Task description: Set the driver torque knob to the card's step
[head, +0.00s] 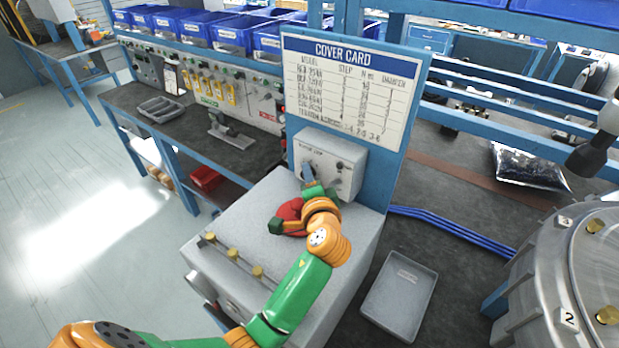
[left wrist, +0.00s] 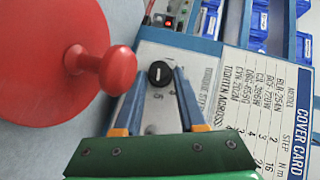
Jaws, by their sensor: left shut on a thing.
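The torque knob (left wrist: 159,74) is a small black dial with a white pointer line, on the face of a grey driver box (head: 347,168). In the left wrist view it sits between the fingertips of my left gripper (left wrist: 160,84), which is shut on it. In the head view my left gripper (head: 309,176) reaches the box face and hides the knob. The white cover card (head: 343,90) stands on a blue panel above the box, with columns for model, step and N m. It also shows sideways in the left wrist view (left wrist: 262,115). My right gripper is not in view.
A red round thing with a knobbed stem (left wrist: 112,70) is close to my left gripper; it also shows in the head view (head: 288,215). An empty grey tray (head: 400,296) lies right of the grey cabinet (head: 232,232). A metal drum housing (head: 590,262) stands at far right.

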